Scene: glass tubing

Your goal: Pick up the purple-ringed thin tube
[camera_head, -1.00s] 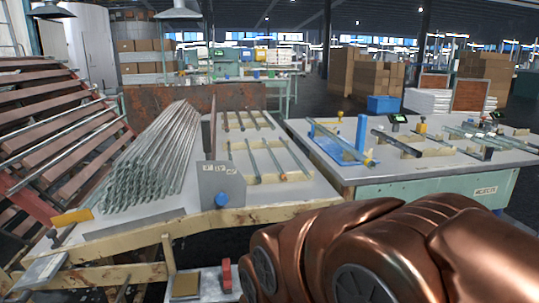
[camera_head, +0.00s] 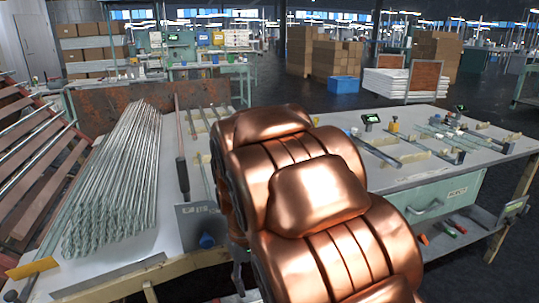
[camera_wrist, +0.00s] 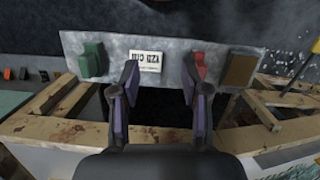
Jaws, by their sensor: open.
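I cannot pick out a purple ring on any tube. A large bundle of thin glass tubes (camera_head: 118,180) lies on the left table. Several separate tubes lie on the right table (camera_head: 428,171), too small to tell any ring colour. My gripper (camera_wrist: 160,78) is open and empty in the wrist view, with purple pads on the inner sides of its fingers. It is over a grey board (camera_wrist: 220,55), not over the tubes.
The board carries a green block (camera_wrist: 94,58), a white label (camera_wrist: 145,60), a red block (camera_wrist: 197,64) and a brown block (camera_wrist: 239,69). Wooden beams (camera_wrist: 150,136) lie near the fingers. A sloped rack (camera_head: 30,150) stands at the left. A blue box (camera_head: 343,86) is on the floor behind.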

